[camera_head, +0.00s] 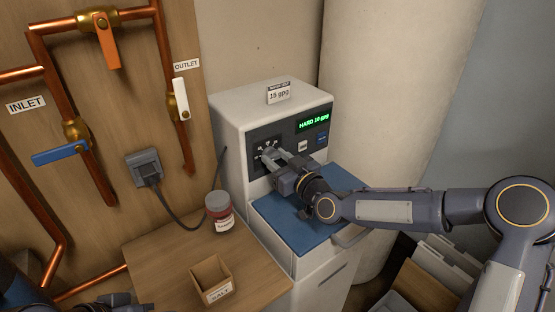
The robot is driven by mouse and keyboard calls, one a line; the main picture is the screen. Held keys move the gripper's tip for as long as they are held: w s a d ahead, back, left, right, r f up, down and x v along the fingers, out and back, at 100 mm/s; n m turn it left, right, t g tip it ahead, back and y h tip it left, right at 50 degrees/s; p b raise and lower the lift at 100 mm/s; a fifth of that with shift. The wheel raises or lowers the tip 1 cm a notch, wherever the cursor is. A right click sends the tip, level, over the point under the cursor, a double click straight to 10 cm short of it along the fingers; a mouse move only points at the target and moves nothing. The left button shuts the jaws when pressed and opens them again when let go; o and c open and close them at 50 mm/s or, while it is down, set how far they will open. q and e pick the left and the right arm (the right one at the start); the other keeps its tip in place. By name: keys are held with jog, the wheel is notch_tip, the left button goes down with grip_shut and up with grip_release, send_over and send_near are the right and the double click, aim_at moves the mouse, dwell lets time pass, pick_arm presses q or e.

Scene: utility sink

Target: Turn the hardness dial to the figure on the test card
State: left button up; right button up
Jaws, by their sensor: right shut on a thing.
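The test card (278,92), reading 15 gpg, stands on top of the white softener unit (240,112). The green display (313,119) on its dark front panel appears to read HARD 10 gpg. The hardness dial (269,154) is on the left of that panel, with small figures around it. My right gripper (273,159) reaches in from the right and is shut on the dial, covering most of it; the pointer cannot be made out. My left gripper (122,303) shows only in part at the bottom left edge, away from the unit, and its jaws are unclear.
Two small buttons (302,146) sit under the display. A blue lid (315,222) juts out below the panel. A red-and-white jar (219,209) and an open wooden box (211,279) stand on the wooden top. Copper pipes with valves and a plugged socket (146,167) line the left wall.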

jog(key=shift+f+m+b, duration=0.2)
jog(key=shift+m+b, duration=0.4)
jog(key=shift+b, duration=0.3)
pick_arm(q)
notch_tip(320, 180, down, 6)
jog(key=b, duration=0.4)
jog(key=shift+f, duration=0.2)
pick_arm(e)
jog(key=m, duration=0.3)
jog(key=shift+d+f+m, duration=0.1)
jog(key=shift+m, duration=0.3)
pick_arm(q)
jog(key=shift+f+b, duration=1.65)
jog(key=shift+b, duration=0.25)
pick_arm(e)
jog(key=shift+m, duration=1.9)
jog(key=shift+r, duration=0.2)
jog(key=o, duration=1)
